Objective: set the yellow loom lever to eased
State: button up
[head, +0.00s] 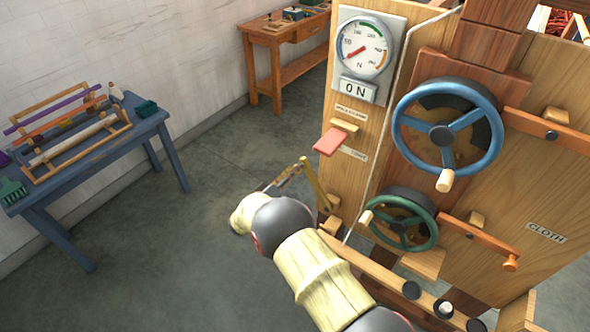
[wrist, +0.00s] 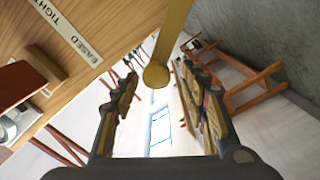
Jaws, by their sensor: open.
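The yellow loom lever (head: 316,185) is a flat bar on the left edge of the wooden loom, low down, tilted with its upper end to the left. In the wrist view the lever (wrist: 171,38) comes down from the top and ends in a round knob (wrist: 156,75). My gripper (wrist: 160,84) is open, its fingers on either side of the knob in the picture; I cannot tell whether they touch it. A plate reading TIGHT and EASED (wrist: 68,33) is on the wood left of the lever. In the head view my gripper (head: 284,178) is beside the lever's upper end.
A blue table (head: 150,127) stands left, a wooden bench (head: 262,38) behind. Floor between is clear.

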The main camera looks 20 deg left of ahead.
jog(key=v, duration=1)
